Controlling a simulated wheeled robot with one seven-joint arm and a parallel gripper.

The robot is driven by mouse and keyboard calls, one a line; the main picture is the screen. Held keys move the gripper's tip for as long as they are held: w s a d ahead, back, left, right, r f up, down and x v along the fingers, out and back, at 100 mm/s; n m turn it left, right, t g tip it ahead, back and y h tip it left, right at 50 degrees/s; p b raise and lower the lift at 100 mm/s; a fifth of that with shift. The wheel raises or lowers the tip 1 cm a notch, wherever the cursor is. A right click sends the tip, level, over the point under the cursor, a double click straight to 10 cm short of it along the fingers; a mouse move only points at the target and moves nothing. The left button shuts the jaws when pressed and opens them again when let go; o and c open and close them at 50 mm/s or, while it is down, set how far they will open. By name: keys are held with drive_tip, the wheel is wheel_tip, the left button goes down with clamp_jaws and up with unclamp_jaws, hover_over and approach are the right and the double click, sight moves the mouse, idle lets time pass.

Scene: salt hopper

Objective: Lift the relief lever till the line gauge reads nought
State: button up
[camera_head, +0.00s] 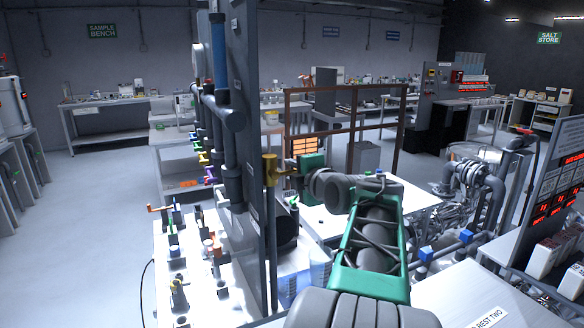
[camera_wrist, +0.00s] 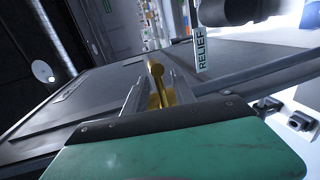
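The brass relief lever (camera_head: 270,170) stands at the near edge of a tall dark panel (camera_head: 243,110) in the head view. My gripper (camera_head: 289,172) is at its right side, reaching toward it from the right. In the wrist view the brass lever (camera_wrist: 156,82) lies between the two fingers of my gripper (camera_wrist: 158,90). Whether both fingers press on it is not clear. A tag reading RELIEF (camera_wrist: 201,48) shows to the right of the lever. A round gauge (camera_head: 197,54) on the panel's left face is seen nearly edge-on, so its reading is hidden.
Pipes with coloured handles (camera_head: 203,150) run down the panel's left face. A white bench (camera_head: 180,232) with small valves stands below. A brown frame (camera_head: 345,130) stands behind my arm. A board with red displays (camera_head: 555,205) is at the right. Floor at the left is clear.

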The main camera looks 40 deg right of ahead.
drive_tip(key=shift+c, duration=0.2)
clamp_jaws()
drive_tip(key=shift+f, duration=0.15)
idle(1.2)
